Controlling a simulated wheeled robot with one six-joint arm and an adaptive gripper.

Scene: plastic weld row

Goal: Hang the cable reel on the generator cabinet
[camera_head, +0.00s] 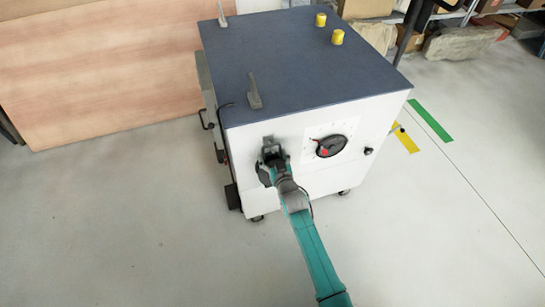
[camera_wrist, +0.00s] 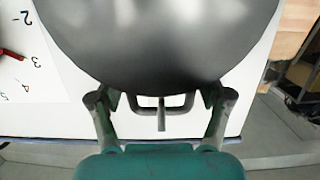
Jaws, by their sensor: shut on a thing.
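The generator cabinet (camera_head: 290,72) has a dark blue top and white sides. My gripper (camera_head: 274,158) is at the left part of its front face. In the wrist view my gripper (camera_wrist: 160,97) is shut on the cable reel (camera_wrist: 160,40), a large smooth grey round body that fills the top middle. A grey U-shaped handle (camera_wrist: 187,107) shows between the fingers, with an upright grey bar (camera_wrist: 162,115) across its middle. In the head view only a dark edge of the reel (camera_head: 264,175) shows beside my gripper. Whether a hook bears the reel, I cannot tell.
A black knob (camera_head: 368,151) is further right. Yellow caps (camera_head: 337,37) and a grey lever (camera_head: 254,92) stand on top. A wooden panel (camera_head: 100,65) leans behind.

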